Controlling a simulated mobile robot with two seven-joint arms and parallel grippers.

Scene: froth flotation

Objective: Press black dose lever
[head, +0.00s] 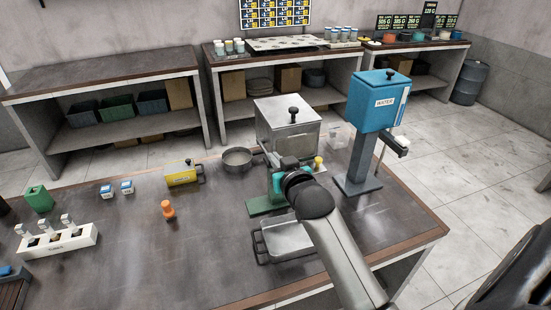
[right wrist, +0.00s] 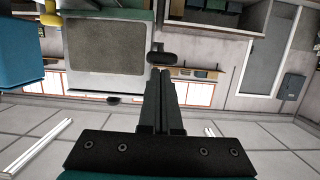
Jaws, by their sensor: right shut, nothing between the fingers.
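My right gripper (head: 278,183) is over the green-based stand (head: 262,206) in the middle of the bench, in front of the steel box. In the right wrist view its dark fingers (right wrist: 160,74) are shut together and empty. A small black lever end (right wrist: 162,57) shows just beyond the fingertips; I cannot tell whether they touch it. In the head view my wrist and arm cover much of the stand, so the lever is not clear there. My left gripper is not in view.
A blue water tank (head: 379,102) on a grey post stands to the right. The steel box (head: 286,130) with a black knob is behind. A metal tray (head: 288,240) lies in front, a round pan (head: 237,158) to the left. The bench's front left middle is clear.

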